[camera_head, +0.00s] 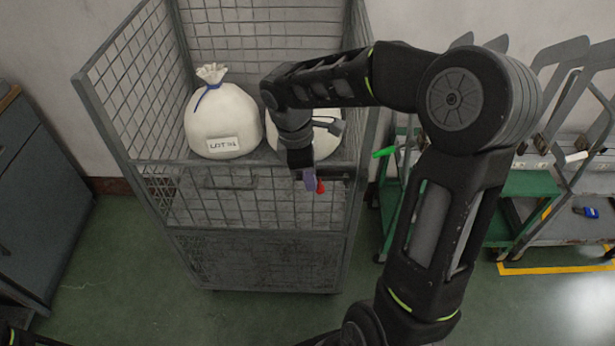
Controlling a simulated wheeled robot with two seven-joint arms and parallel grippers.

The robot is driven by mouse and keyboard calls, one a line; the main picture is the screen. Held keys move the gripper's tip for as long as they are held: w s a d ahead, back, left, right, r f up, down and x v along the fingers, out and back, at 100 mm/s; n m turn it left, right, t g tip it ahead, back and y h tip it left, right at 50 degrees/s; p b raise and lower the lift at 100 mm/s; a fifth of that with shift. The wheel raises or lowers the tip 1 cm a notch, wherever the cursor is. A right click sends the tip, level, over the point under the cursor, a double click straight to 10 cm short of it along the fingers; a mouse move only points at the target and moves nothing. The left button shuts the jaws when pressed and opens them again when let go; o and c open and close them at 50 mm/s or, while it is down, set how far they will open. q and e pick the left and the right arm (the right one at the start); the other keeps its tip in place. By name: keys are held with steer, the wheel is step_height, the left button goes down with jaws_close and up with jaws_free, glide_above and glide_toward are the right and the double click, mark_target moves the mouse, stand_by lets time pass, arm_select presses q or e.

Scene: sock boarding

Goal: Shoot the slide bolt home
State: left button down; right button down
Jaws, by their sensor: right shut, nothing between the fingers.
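The wire cage trolley (265,233) stands in front of me with its front gate upright. A small red piece (320,186), seemingly the slide bolt's knob, shows at the gate's upper right, near the right corner post. Most of the bolt is hidden behind my gripper, so I cannot tell how far it is shot. My right gripper (310,182) points down at the gate's top right, shut and empty, with its bluish fingertips just left of the red piece. I cannot tell whether they touch. My left gripper is out of view.
Two white sacks sit in the cage: one tied in blue with a lot label (228,122), the other (326,135) partly behind my right arm. A grey cabinet (40,190) stands left. Green-shelved racks (530,188) stand right. The floor before the cage is clear.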

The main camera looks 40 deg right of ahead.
mark_target(326, 178)
steer(key=s+d, duration=0.2)
steer(key=d, duration=0.1)
steer(key=shift+s+d, duration=0.25)
steer(key=shift+s, duration=0.15)
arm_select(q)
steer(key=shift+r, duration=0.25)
